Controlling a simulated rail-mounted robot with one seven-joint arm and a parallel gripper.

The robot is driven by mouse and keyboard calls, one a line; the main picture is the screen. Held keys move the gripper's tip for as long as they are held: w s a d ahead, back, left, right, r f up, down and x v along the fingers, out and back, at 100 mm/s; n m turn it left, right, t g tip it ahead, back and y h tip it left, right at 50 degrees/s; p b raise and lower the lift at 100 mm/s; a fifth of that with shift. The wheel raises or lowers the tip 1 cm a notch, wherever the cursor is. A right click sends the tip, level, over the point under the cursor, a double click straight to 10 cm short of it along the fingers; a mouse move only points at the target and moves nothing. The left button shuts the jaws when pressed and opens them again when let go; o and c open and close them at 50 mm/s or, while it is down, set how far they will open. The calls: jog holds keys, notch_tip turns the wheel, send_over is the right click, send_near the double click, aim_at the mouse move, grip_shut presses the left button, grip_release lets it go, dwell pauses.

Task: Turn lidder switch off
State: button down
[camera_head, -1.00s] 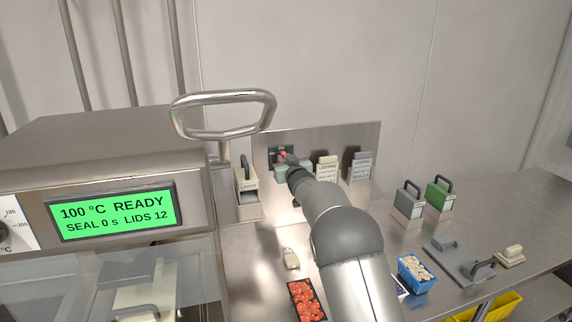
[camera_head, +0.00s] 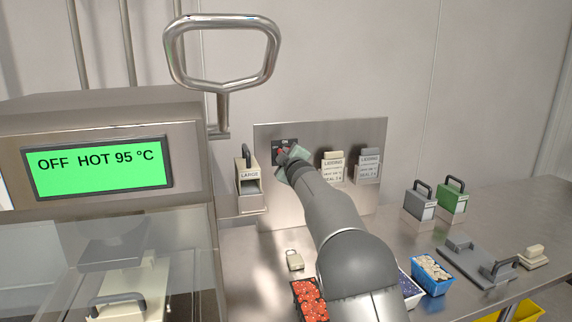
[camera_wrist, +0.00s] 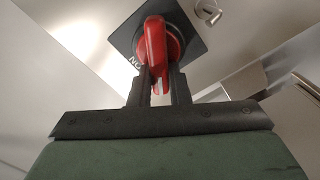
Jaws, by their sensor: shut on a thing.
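The lidder switch is a red rotary knob (camera_wrist: 155,48) on a dark square plate (camera_wrist: 192,32), with part of an "ON" mark showing beside it in the wrist view. My gripper (camera_wrist: 158,85) is shut on the knob. In the head view the switch (camera_head: 281,150) sits on the upright steel panel, mostly hidden behind my gripper (camera_head: 287,154). The lidder display (camera_head: 98,170) is green and reads "OFF HOT 95 °C".
A large looped steel handle (camera_head: 222,88) rises left of the panel. A holder marked "LARGE" (camera_head: 248,190) and two labelled card holders (camera_head: 333,168) flank my gripper. Filled punnets (camera_head: 432,272), a grey plate (camera_head: 470,262) and handled blocks (camera_head: 420,203) stand on the bench at right.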

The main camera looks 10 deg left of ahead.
jog(key=shift+a+f+n+b, duration=0.1)
jog(key=shift+f+n+b, duration=0.1)
jog(key=shift+n+b, duration=0.65)
jog(key=shift+f+n+b, duration=0.15)
jog(key=shift+n+b, duration=0.2)
jog(key=shift+n, duration=1)
jog(key=shift+a+f+n+b, duration=0.1)
jog(key=shift+f+n+b, duration=0.1)
jog(key=shift+n+b, duration=0.65)
jog(key=shift+n, duration=0.35)
jog(key=c, duration=1.4)
grip_release()
jog(key=shift+o, duration=0.2)
jog(key=shift+s, duration=0.15)
jog(key=b+v, duration=0.5)
jog(key=v, duration=1.2)
